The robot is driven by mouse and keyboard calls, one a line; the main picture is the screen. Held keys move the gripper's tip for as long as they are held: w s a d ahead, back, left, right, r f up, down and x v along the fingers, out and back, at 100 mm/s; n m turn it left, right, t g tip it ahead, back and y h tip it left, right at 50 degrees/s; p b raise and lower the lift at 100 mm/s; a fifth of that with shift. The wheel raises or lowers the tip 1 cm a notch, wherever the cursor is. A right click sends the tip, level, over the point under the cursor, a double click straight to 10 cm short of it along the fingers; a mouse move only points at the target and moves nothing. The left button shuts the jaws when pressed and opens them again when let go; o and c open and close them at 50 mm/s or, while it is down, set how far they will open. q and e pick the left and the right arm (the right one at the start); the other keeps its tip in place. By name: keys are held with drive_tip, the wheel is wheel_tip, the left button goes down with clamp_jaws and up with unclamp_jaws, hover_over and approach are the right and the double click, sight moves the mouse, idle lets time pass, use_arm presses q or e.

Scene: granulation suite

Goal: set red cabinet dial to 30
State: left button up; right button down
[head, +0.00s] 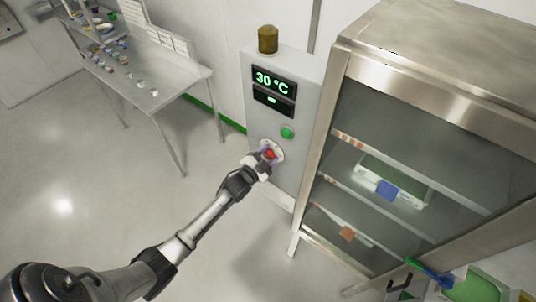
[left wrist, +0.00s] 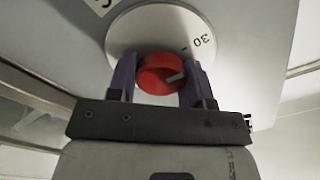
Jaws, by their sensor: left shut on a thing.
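The red dial (head: 270,154) sits on the front of the grey control panel (head: 262,197) beside the steel cabinet. My left gripper (head: 266,158) is at the dial, its fingers closed around it. In the left wrist view the red dial (left wrist: 160,74) is between the two fingers of my left gripper (left wrist: 160,84), on a round white scale plate (left wrist: 180,28) with "30" printed on it. A pale mark shows on the dial's face, toward its right side. The panel's display (head: 273,82) reads "30 °C" in green. My right gripper is not seen.
A green button (head: 287,132) is just above the dial, and an amber lamp (head: 268,39) tops the panel. The glass-fronted steel cabinet (head: 350,62) stands close on the right with shelves inside. A steel table (head: 187,76) with small items stands at back left. Open floor lies between.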

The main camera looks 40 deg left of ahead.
use_arm(q)
drive_tip(key=o, duration=0.9)
drive_tip(key=shift+s, duration=0.1)
drive_tip(key=shift+s+d+b, duration=0.15)
drive_tip(key=shift+s+b, duration=0.3)
drive_tip(key=shift+s, duration=3)
drive_tip(key=shift+s+d+b, duration=0.1)
drive_tip(key=shift+s+b, duration=0.35)
drive_tip(key=shift+s, duration=2.95)
